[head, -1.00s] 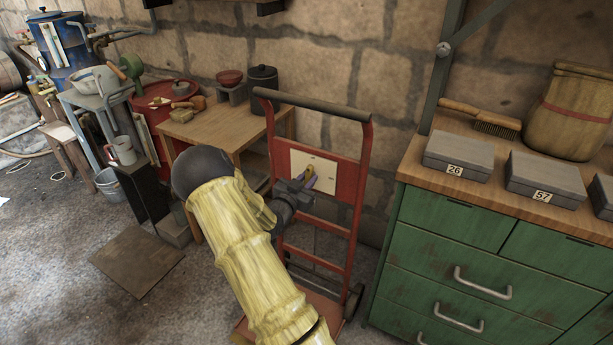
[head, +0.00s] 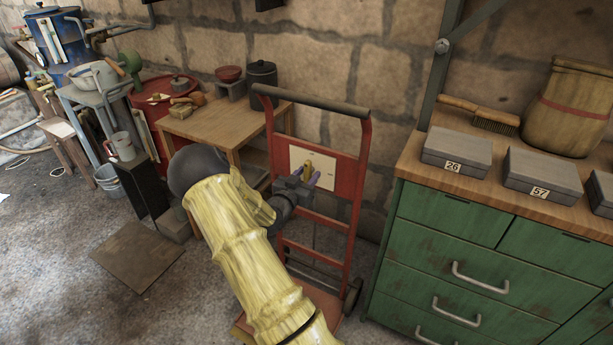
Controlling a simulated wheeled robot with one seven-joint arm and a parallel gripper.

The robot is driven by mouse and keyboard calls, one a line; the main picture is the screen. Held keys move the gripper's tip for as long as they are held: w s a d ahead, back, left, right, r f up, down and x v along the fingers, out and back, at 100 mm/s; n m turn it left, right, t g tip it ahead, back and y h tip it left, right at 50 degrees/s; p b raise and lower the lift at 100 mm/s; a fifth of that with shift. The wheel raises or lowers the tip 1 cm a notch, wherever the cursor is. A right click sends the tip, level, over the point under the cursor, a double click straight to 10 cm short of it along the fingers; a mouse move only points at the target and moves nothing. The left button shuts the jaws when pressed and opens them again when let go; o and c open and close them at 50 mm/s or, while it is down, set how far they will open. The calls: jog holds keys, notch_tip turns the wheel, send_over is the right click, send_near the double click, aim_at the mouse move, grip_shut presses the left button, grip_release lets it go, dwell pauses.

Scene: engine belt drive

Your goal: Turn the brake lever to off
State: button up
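The brake lever (head: 308,166) is a small brass-yellow piece on a cream plate (head: 328,166) fixed to the red hand truck (head: 350,187). It stands roughly upright in the picture. My gripper (head: 306,176) is in front of the plate. Its two purplish fingers are spread apart, one on each side of the lever's lower part. I cannot tell whether they touch it. My gripper's body hides the plate's lower left part. Any markings on the plate are too small to read.
A green drawer cabinet (head: 470,262) with grey boxes (head: 457,150) on top stands close on the right. A wooden table (head: 225,128) and a red drum (head: 150,95) stand to the left. Open floor (head: 60,270) lies at the lower left.

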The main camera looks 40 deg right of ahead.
jog(key=p+v, duration=0.1)
jog(key=v, duration=1.6)
jog(key=shift+a, duration=0.2)
dwell(0.9)
